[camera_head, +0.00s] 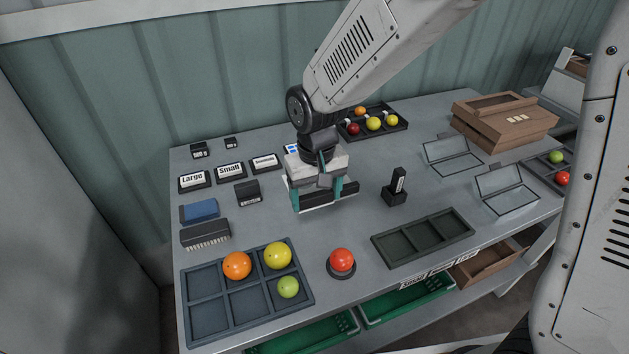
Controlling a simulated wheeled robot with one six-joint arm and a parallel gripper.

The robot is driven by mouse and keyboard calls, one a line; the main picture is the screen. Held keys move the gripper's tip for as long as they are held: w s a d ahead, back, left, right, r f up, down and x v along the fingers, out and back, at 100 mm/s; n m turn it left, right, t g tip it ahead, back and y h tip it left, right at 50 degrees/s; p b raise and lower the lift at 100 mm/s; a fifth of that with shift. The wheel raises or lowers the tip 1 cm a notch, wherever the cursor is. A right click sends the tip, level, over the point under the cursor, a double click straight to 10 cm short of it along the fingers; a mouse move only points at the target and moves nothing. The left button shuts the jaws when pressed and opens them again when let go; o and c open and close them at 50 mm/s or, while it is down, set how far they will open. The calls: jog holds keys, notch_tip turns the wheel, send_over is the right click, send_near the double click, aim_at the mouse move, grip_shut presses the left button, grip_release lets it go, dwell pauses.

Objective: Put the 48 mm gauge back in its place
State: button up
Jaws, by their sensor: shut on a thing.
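My gripper (318,197) points down over the middle of the table. Its teal fingers are shut on a flat dark piece with a pale edge (349,189), just above or on the tabletop; I cannot tell which. The piece is partly hidden by the fingers, and no 48 mm marking can be read on it. A black block with an upright, white-labelled piece (396,188) stands to the right of my gripper. A small dark block with a pale label (248,193) stands to the left. I cannot tell which spot is the gauge's place.
A sectioned tray (206,315) with three fruits is front left, beside a red button (342,260). An empty dark tray (423,238) is front right.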

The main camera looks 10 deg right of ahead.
jog(key=shift+f, duration=4)
jog(key=shift+f, duration=0.4)
jog(key=o, duration=1.1)
jog(key=shift+c, duration=0.2)
jog(key=c, duration=0.3)
jog(key=shift+r, duration=0.1)
jog(key=shift+r, duration=3.4)
